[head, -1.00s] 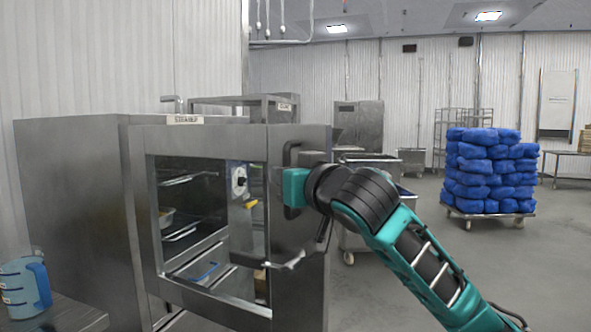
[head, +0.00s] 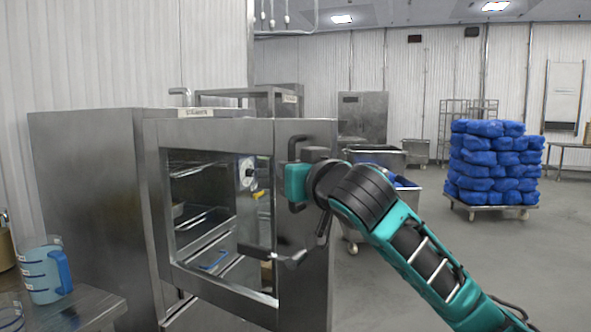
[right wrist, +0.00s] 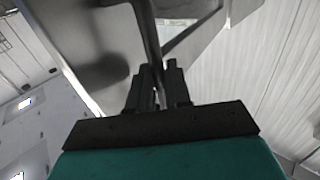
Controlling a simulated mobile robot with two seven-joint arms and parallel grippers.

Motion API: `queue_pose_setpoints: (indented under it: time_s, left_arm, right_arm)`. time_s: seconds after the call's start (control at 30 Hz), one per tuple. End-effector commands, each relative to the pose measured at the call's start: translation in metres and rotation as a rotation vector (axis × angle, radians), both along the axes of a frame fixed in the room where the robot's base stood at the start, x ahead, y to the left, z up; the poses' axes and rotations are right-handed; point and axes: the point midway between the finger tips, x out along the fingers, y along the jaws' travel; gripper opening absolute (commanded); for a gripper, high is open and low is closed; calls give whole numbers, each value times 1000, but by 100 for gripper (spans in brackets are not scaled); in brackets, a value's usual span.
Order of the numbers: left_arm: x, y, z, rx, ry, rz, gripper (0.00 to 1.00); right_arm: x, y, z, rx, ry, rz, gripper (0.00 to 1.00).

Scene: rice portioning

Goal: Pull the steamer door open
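The steamer (head: 85,190) is a large grey metal cabinet at the left of the head view. Its door (head: 305,240) has a big window, through which racks show. A dark upright handle (head: 292,146) stands on the right part of the door. My right gripper (head: 296,172) is at this handle, its teal body in front of the door. In the right wrist view, the dark fingers (right wrist: 158,88) are closed around the handle bar (right wrist: 150,42). How far the door stands off the cabinet is hard to tell. My left gripper is not in view.
A blue measuring jug (head: 45,272) stands on a metal table (head: 95,308) at the lower left. A grey tub cart (head: 412,205) is behind the right arm. A pallet cart of blue bags (head: 492,165) stands farther right. The floor at the right is open.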

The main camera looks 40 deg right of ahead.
Motion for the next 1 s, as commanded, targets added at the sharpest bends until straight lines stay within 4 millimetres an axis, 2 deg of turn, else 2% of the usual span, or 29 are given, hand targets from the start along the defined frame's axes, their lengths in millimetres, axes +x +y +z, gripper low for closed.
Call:
queue_pose_setpoints:
  time_s: [0.03, 0.17, 0.47, 0.57, 0.77, 0.8, 1.0]
  left_arm:
    - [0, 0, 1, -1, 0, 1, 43]
    - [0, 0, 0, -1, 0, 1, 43]
    - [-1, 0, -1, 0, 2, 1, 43]
    - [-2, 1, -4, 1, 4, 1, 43]
    - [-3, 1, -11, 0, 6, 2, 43]
    - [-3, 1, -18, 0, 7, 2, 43]
    - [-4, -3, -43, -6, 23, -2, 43]
  right_arm:
    - [0, 1, 3, 0, -10, 7, 22]
    - [0, 1, 2, -1, -8, 6, 34]
    - [-2, 2, 1, -1, -6, 5, 35]
    - [-10, 5, 1, -1, -7, 6, 35]
    - [-48, 17, 0, -3, -10, 7, 35]
    - [-52, 19, -2, -3, -10, 7, 35]
    - [-59, 23, -2, -2, -14, 12, 35]
